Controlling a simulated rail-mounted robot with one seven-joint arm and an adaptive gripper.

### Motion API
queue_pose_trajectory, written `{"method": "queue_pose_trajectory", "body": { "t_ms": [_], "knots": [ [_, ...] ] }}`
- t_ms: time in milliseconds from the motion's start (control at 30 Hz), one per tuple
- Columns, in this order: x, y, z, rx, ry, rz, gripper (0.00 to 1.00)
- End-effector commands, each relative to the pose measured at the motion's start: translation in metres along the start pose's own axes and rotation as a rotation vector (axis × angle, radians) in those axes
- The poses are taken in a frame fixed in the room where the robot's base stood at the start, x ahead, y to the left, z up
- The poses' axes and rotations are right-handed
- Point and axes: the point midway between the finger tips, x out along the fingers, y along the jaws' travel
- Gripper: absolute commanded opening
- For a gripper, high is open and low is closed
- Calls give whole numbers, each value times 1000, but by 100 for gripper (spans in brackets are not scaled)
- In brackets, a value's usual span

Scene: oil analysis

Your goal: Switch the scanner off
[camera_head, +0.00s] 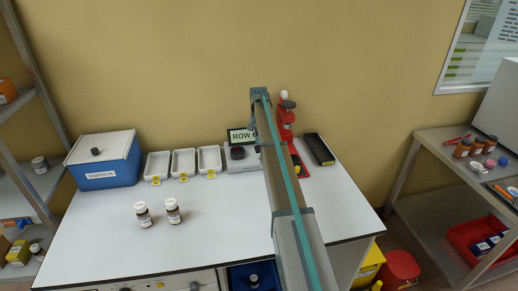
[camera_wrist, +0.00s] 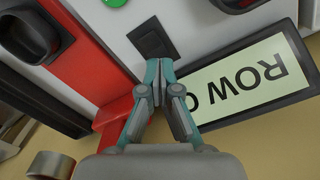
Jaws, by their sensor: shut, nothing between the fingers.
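The scanner (camera_head: 240,166) is a white unit at the back of the bench, partly hidden behind my arm in the head view. Its display (camera_head: 238,136) reads "ROW" and a partly covered letter. In the wrist view, the scanner's white face (camera_wrist: 200,28) bears a black rocker switch (camera_wrist: 153,40), and the display (camera_wrist: 250,80) stands beside it. My gripper (camera_wrist: 160,64) is shut and empty, with its fingertips at the near edge of the switch. I cannot tell whether they touch it. The switch's position is unclear.
A red device (camera_head: 284,118) stands right beside the scanner, and a black tray (camera_head: 319,149) lies further right. White trays (camera_head: 183,162) and a blue box (camera_head: 106,177) stand to the left. Two brown bottles (camera_head: 172,211) stand on the bench, whose front left is clear.

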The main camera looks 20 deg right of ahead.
Motion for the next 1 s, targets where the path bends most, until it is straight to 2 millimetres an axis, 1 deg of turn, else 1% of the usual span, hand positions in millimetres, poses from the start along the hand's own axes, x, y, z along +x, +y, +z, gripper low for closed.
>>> {"method": "queue_pose_trajectory", "body": {
  "t_ms": [1000],
  "knots": [
    [14,0,0,0,0,0,0]
  ]
}}
